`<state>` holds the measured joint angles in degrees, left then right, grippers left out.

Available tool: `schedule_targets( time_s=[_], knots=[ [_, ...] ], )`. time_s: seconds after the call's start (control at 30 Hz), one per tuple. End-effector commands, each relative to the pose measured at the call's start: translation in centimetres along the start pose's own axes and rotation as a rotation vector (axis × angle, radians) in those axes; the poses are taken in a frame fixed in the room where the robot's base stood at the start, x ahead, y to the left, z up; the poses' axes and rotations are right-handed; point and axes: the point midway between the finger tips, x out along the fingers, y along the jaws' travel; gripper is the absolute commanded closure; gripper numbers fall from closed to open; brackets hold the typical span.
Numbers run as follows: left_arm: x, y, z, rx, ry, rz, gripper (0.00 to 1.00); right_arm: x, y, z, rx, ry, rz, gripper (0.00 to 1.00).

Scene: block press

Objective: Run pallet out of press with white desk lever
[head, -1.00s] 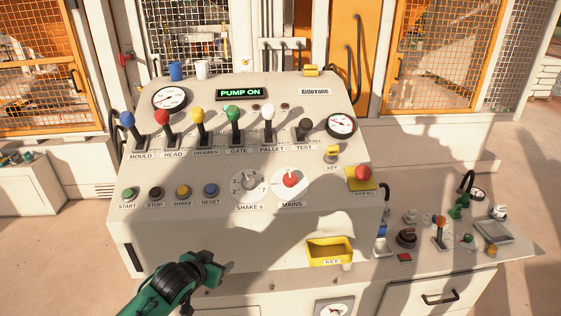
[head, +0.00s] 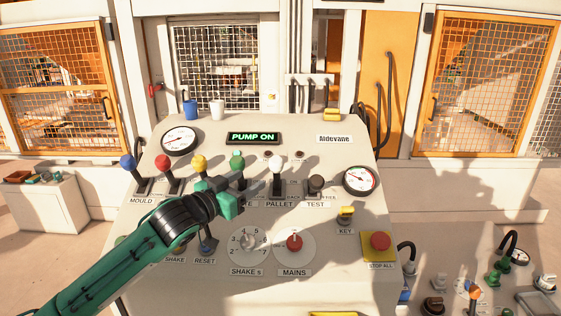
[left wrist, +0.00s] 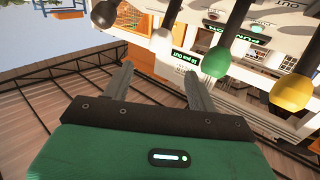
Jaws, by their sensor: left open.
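The white-knobbed lever (head: 275,163) stands on the sloped desk above the PALLET label, with the green lever (head: 237,160) to its left and the dark TEST lever (head: 316,184) to its right. My left gripper (head: 246,183) is open and empty, over the desk just left of the white lever and in front of the green one. In the left wrist view the white knob (left wrist: 163,40) shows beyond the gap between my open fingers (left wrist: 158,84), apart from them. My gripper and arm hide the GATE and DRAWER labels. My right gripper is not in view.
The yellow lever (head: 199,164), red lever (head: 164,163) and blue lever (head: 129,163) stand further left. The display (head: 253,138) reads PUMP ON. The red STOP ALL button (head: 380,241) and MAINS switch (head: 294,243) sit lower right. Mesh gates stand behind the desk.

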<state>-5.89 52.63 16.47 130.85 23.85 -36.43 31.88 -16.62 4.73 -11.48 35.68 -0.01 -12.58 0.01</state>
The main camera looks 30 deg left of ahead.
Motion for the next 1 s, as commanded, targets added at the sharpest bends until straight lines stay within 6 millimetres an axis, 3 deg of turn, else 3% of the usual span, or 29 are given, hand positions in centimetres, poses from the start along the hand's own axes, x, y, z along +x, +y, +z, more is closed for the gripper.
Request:
schedule_targets(
  time_s=[0.1,0.23,0.6,0.8,1.0],
  knots=[
    [1.3,-0.1,-0.3,-0.001,0.001,-0.001,0.42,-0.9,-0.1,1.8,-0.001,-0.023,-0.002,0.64],
    [3.0,-0.1,-0.4,-0.002,0.001,-0.002,0.42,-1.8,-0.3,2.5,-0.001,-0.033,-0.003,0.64],
    [8.4,-0.1,-0.4,0.0,-0.001,-0.002,0.42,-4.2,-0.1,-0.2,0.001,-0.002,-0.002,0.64],
    [11.2,-0.1,-0.3,-0.001,-0.001,-0.002,0.42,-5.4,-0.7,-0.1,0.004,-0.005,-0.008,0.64],
    [12.7,0.0,-0.1,0.001,-0.002,-0.002,0.42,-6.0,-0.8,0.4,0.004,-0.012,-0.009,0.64]
  ],
)
